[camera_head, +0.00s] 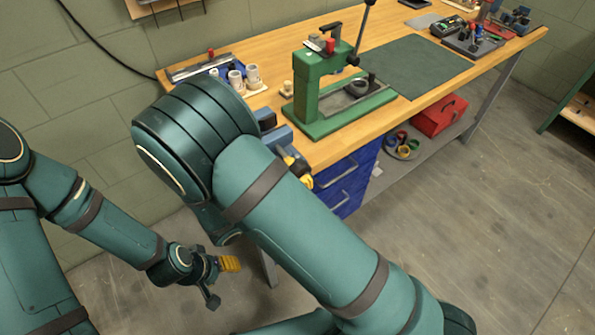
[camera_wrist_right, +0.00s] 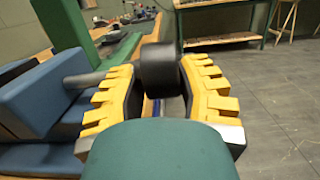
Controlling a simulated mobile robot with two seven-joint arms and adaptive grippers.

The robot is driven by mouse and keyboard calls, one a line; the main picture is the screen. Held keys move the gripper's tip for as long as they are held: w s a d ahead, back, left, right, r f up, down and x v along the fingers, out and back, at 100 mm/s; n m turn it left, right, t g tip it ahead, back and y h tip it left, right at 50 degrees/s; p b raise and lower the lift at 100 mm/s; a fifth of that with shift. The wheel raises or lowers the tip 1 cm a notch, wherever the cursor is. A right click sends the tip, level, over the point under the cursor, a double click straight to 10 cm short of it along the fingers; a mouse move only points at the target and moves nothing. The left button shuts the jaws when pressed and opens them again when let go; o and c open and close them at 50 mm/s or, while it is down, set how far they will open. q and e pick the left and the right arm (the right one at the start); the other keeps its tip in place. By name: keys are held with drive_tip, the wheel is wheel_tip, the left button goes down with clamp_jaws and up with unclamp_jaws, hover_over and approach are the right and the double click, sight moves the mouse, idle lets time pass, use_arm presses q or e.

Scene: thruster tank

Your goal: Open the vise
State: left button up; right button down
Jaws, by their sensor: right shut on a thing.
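The blue vise (camera_head: 278,134) sits at the near left corner of the wooden workbench, partly hidden by my right arm. In the right wrist view its blue body (camera_wrist_right: 45,95) fills the left side, with a metal rod (camera_wrist_right: 85,79) coming out of it toward my fingers. My right gripper (camera_head: 297,168) is at the vise. In the wrist view its yellow-padded fingers (camera_wrist_right: 165,98) are shut on a dark cylindrical part, which looks like the vise handle (camera_wrist_right: 159,66). My left gripper (camera_head: 222,280) hangs low over the floor, its fingers apart and empty, away from the vise.
A green press (camera_head: 308,85) stands on the workbench (camera_head: 390,113) just behind the vise. White cups (camera_head: 245,77) stand left of it. Blue drawers (camera_head: 348,183) are below. A red toolbox (camera_head: 440,115) is on the lower shelf. The floor at right is clear.

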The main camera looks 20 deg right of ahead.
drive_tip(key=c, duration=0.7)
unclamp_jaws()
drive_tip(key=shift+s+d, duration=0.2)
drive_tip(key=shift+s, duration=0.1)
drive_tip(key=shift+c, duration=0.2)
drive_tip(key=shift+w, duration=0.1)
drive_tip(key=shift+a+r, duration=0.1)
drive_tip(key=shift+r, duration=0.45)
wheel_tip(320, 180, up, 9)
